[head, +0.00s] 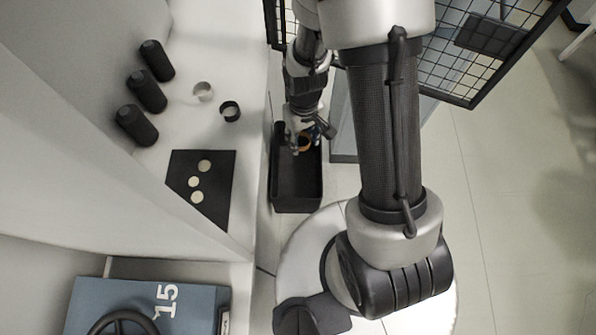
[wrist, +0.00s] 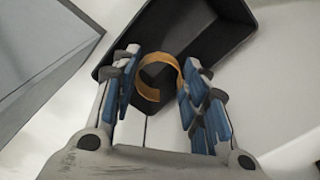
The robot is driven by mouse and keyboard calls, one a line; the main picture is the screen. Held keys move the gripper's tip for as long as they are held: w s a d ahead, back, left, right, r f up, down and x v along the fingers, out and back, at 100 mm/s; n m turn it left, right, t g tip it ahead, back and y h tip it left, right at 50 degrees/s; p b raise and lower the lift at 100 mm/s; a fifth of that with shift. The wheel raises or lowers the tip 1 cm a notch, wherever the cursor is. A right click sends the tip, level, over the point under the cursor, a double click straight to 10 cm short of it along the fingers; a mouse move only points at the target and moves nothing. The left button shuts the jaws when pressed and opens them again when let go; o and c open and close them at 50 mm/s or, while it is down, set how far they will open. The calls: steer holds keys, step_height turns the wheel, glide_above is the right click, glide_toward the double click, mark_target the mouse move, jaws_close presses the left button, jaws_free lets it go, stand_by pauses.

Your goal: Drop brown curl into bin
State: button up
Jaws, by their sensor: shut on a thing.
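The brown curl (wrist: 146,91), an open ring of orange-brown strip, is held between the blue-padded fingers of my gripper (wrist: 158,90) in the wrist view. It also shows in the head view (head: 305,143), small and partly hidden by my gripper (head: 301,142). The bin is a black, open rectangular box (head: 297,186) beside the white bench. My gripper and the curl are over the far part of the bin in the head view. In the wrist view the bin (wrist: 215,32) lies behind the curl. How high the curl is above the bin floor is hard to tell.
The white bench (head: 215,75) holds a white curl (head: 202,91), a black curl (head: 230,111), several black cylinders (head: 147,91) and a dark mat (head: 218,191) with pale discs. A black mesh fence (head: 465,60) and a grey block (head: 343,130) stand right of the bin.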

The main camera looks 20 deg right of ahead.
step_height(320, 180, down, 2)
steer(key=shift+f+b, duration=0.2)
steer(key=shift+b, duration=0.4)
steer(key=o, duration=0.8)
step_height(320, 180, up, 12)
stand_by(0.4)
steer(key=s+r+m+t, duration=0.2)
steer(key=s+r+t, duration=0.2)
steer(key=s+r, duration=1)
step_height(320, 180, up, 5)
steer(key=shift+s+d+f+t, duration=0.15)
steer(key=shift+s+f+t, duration=0.05)
steer(key=shift+s+t, duration=0.15)
